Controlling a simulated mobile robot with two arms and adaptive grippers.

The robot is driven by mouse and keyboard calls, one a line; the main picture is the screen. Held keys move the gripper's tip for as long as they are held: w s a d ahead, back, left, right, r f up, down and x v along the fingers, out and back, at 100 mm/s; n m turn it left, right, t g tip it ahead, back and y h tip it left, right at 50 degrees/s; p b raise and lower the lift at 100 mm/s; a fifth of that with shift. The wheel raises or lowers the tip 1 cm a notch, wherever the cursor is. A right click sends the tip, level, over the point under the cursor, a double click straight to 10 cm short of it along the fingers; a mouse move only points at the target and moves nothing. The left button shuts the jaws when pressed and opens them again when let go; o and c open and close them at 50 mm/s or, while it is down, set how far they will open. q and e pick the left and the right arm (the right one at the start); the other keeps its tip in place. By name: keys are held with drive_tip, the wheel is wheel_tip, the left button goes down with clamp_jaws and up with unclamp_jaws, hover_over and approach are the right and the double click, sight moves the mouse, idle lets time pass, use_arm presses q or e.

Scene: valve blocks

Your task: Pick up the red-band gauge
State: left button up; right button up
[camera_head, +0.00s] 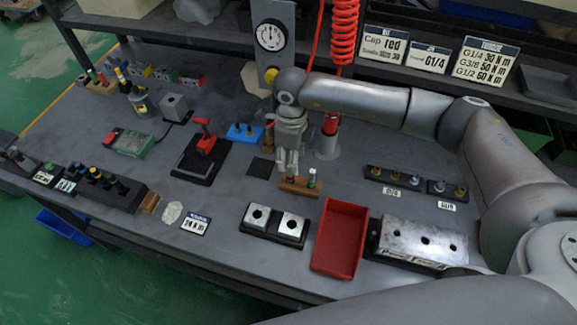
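My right arm comes in from the right, and its gripper (288,166) points down over the left part of a small wooden block (300,188) near the table's middle. A small upright piece with a white top and green on it (312,178) stands in the block's right part, just beside the fingers. Whether the fingers are open or shut on something is too small to tell. My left gripper is not in view.
A red tray (340,238), a two-hole block (275,224) and a metal block (422,243) stand in front. A dial gauge (271,35) is on a grey panel behind. A red-handled fixture (204,145) stands left. Bare table lies between the wooden block and red tray.

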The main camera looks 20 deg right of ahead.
sight(290, 175)
drive_tip(key=shift+s+f, duration=0.1)
drive_tip(key=shift+f, duration=0.75)
drive_tip(key=f+p, duration=0.1)
drive_tip(key=f, duration=0.1)
drive_tip(key=f+p, duration=0.1)
drive_tip(key=f, duration=0.2)
drive_tip(key=shift+s+a+p, duration=0.2)
drive_tip(key=shift+p, duration=0.2)
drive_tip(key=shift+f, duration=0.25)
drive_tip(key=shift+c, duration=0.5)
drive_tip(key=c, duration=0.7)
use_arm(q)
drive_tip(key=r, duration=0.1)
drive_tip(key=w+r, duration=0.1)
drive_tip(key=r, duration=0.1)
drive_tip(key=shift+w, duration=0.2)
use_arm(e)
clamp_jaws()
